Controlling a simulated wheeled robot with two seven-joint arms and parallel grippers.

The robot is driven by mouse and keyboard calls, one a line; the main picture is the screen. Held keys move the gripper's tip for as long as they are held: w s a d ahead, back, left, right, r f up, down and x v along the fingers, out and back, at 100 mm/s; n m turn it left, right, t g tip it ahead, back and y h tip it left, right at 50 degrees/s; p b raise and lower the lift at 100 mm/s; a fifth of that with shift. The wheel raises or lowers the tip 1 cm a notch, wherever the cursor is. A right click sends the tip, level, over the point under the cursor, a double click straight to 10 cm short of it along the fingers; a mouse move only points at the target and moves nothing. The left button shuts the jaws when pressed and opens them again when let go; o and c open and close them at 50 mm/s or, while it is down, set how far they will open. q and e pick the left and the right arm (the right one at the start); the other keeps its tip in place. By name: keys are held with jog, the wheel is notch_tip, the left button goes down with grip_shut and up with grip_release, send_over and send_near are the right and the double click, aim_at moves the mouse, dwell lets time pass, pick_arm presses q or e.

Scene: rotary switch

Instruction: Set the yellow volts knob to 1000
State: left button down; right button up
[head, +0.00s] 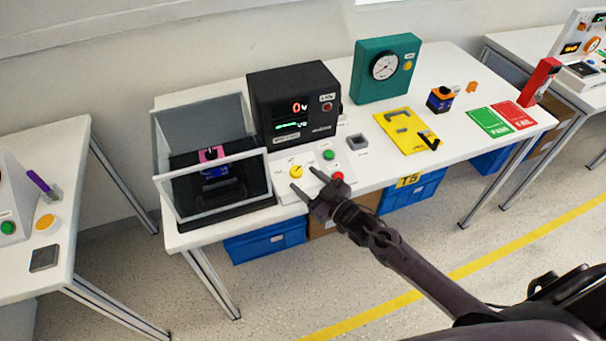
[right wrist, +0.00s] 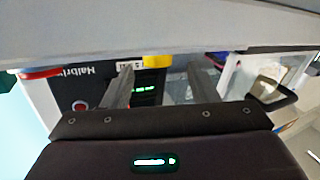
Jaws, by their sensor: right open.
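The yellow volts knob (head: 296,172) sits on the pale control panel (head: 285,186) at the front of the middle bench. A green button (head: 328,155) and a red button (head: 337,177) are to its right. My right gripper (head: 303,178) is open, its two fingers spread close to the knob on its near side. In the right wrist view the yellow knob (right wrist: 157,61) shows between the two open fingers (right wrist: 160,85); I cannot tell whether they touch it. The black meter (head: 293,100) reads a red 0 V. The scale marks are too small to read. My left gripper is not in view.
A clear-walled test box (head: 212,165) stands left of the panel. A teal gauge unit (head: 386,68), a yellow mat (head: 402,128), and green (head: 488,122) and red (head: 516,116) plates are to the right. Blue bins (head: 265,240) sit below the bench.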

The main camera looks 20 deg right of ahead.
aim_at(297, 171)
jog(key=x, duration=0.2)
jog(key=shift+w, duration=0.3)
jog(key=shift+w+a, duration=0.1)
jog(key=shift+c, duration=0.5)
jog(key=c, duration=0.9)
jog(key=shift+o, duration=0.2)
jog(key=shift+a+m+t+h+p, duration=0.25)
jog(key=shift+m+t+h, duration=0.25)
jog(key=shift+m+h, duration=0.5)
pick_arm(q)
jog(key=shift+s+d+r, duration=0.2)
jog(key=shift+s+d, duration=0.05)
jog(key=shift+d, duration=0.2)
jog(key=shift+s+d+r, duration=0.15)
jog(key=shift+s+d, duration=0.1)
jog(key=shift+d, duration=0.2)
pick_arm(e)
jog(key=shift+m+t+h, duration=0.3)
jog(key=shift+m+h, duration=0.7)
jog(key=shift+h, duration=0.4)
jog(key=o, duration=1)
jog(key=shift+c, duration=0.2)
